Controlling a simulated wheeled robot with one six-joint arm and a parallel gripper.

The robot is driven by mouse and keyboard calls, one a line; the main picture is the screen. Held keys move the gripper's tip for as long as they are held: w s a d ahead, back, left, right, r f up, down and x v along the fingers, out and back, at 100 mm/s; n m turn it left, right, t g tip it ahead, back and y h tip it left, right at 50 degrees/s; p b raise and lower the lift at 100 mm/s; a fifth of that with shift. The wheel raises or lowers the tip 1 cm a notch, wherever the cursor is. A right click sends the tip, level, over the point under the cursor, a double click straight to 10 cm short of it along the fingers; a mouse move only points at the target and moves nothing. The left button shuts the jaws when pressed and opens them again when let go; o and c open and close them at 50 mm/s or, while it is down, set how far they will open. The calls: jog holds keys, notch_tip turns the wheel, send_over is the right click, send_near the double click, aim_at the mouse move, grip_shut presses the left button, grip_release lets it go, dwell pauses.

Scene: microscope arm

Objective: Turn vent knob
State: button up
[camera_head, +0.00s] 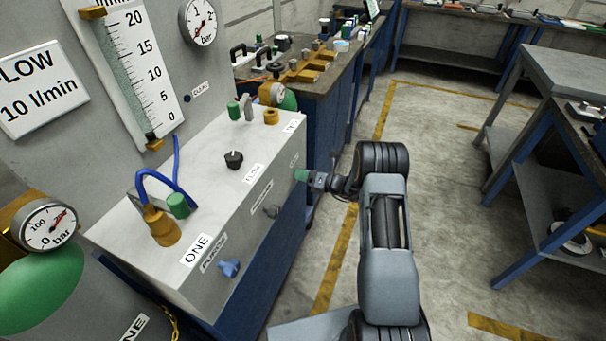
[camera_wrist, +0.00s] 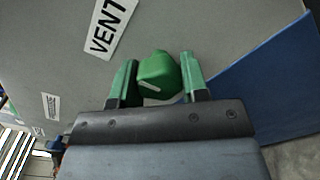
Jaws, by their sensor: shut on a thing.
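The vent knob (camera_wrist: 159,72) is green and sits on the grey panel face beside the VENT label (camera_wrist: 108,22) in the wrist view. A short white line shows on it. My gripper (camera_wrist: 157,68) has a green-tipped finger on each side of the knob and is shut on it. In the head view my gripper (camera_head: 306,176) reaches in from the right to the far end of the box's front face, below the small VENT label (camera_head: 293,160). A green patch shows at its tip there, and the knob cannot be told apart from the fingertips.
The grey box (camera_head: 215,190) carries a blue knob (camera_head: 229,268), a grey knob (camera_head: 272,211) and a black knob (camera_head: 234,159). Blue hoses (camera_head: 172,181) loop above its left end. A cluttered bench (camera_head: 325,80) stands behind. The floor right of the box is clear.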

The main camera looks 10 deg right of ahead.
jog(key=shift+s+f, duration=0.1)
jog(key=shift+f, duration=0.05)
jog(key=o, duration=0.9)
jog(key=shift+o, duration=0.2)
jog(key=v, duration=1.3)
jog(key=shift+s+d, duration=0.25)
jog(key=shift+d, duration=0.1)
